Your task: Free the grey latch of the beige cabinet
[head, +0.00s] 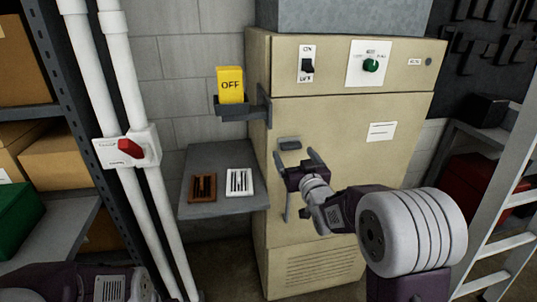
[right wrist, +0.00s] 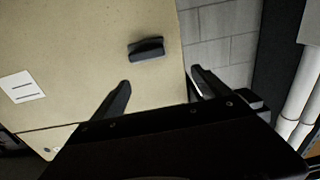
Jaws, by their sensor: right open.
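The beige cabinet (head: 330,230) stands in the middle of the head view. Its small dark grey latch (head: 290,144) sits on the front panel near the left edge, lying crosswise. My right gripper (head: 296,160) is open in front of the panel, just below the latch, with nothing between its fingers. In the right wrist view the latch (right wrist: 146,48) lies beyond the open fingertips (right wrist: 160,78), apart from them. Part of my left arm shows at the bottom left of the head view; its gripper is out of view.
A yellow OFF block (head: 230,85) sits in a bracket on the cabinet's left side. Below is a grey shelf (head: 222,207) with a brown and a white slotted piece. A switch (head: 308,65) and green knob (head: 370,65) are on top. A ladder (head: 500,215) stands at right.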

